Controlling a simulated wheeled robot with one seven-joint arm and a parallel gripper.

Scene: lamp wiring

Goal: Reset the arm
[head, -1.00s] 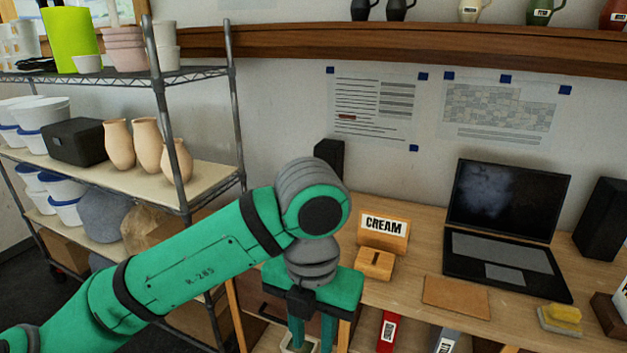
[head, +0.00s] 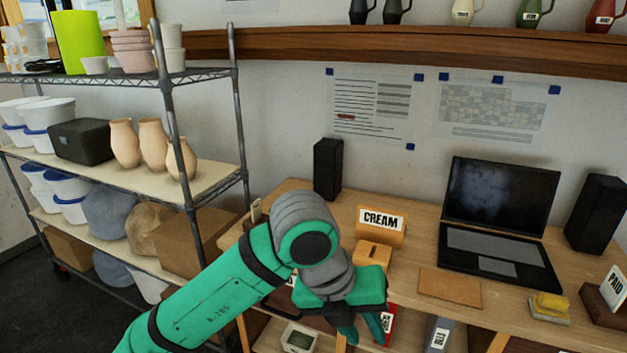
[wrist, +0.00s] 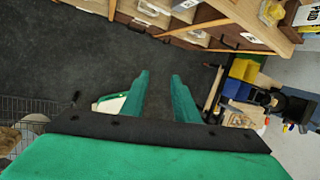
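My gripper (head: 360,335) is at the end of my green arm, low at the front edge of the wooden desk in the head view. In the wrist view its two green fingers (wrist: 157,98) are spread apart, with only dark floor showing between them. It holds nothing that I can see. In the head view the fingers point down, and their tips are close to a red binder on the desk's lower shelf. I cannot tell whether they touch it.
The desk (head: 300,195) carries a laptop (head: 500,215), a CREAM sign block (head: 381,226), two black speakers and a sponge (head: 552,304). A wire rack (head: 190,190) with pots and tubs stands left. In the wrist view, yellow and blue bins (wrist: 240,75) stand right. Dark floor (wrist: 80,50) is open.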

